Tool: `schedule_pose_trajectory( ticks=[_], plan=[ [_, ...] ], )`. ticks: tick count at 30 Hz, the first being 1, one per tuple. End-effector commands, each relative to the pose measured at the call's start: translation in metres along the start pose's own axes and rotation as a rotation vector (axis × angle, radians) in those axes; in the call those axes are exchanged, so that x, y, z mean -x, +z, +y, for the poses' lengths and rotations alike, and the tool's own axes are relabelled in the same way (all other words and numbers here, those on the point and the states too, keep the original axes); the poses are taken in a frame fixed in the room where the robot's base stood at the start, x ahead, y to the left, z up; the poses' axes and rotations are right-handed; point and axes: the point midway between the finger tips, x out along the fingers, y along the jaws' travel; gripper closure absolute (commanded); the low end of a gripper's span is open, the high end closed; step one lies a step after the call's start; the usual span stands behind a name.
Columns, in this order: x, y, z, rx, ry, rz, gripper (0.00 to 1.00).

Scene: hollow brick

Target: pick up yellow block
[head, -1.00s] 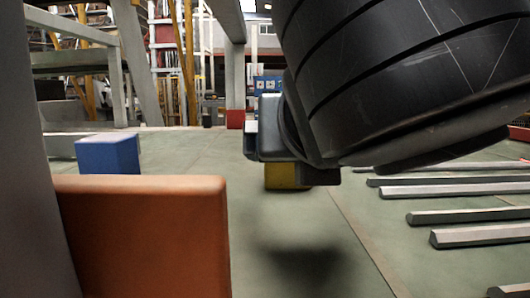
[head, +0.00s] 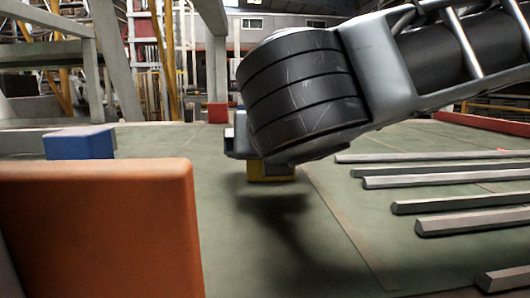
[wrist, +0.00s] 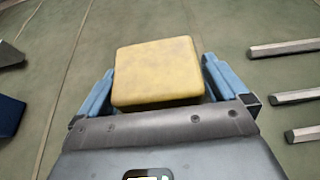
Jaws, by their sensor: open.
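The yellow block (wrist: 157,73) fills the upper middle of the wrist view, its broad face towards the camera. My gripper (wrist: 158,66) is open, with one blue finger on each side of the block's near part. Narrow gaps show beside the block, and I cannot tell whether a finger touches it. In the head view the yellow block (head: 263,174) shows only as a small strip below my gripper and wrist, which hide its upper part.
A large orange block (head: 100,235) stands close at the left, with a blue block (head: 80,144) behind it. A red block (head: 217,113) is farther back. Several grey bars (head: 440,204) lie at the right. Green floor around the yellow block is clear.

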Motion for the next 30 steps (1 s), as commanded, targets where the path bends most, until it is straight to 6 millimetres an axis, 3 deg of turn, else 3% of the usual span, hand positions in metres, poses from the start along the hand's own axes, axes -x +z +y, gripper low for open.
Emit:
schedule_pose_trajectory(
  ticks=[4, 21, 30],
  plan=[
    [0.0002, 0.0000, 0.0001, 0.000, 0.000, 0.000, 0.02],
    [0.0004, -0.0001, 0.0000, 0.000, 0.000, 0.000, 0.56],
    [0.0010, 0.0017, 0.0000, -0.001, 0.000, -0.001, 0.58]
  ],
)
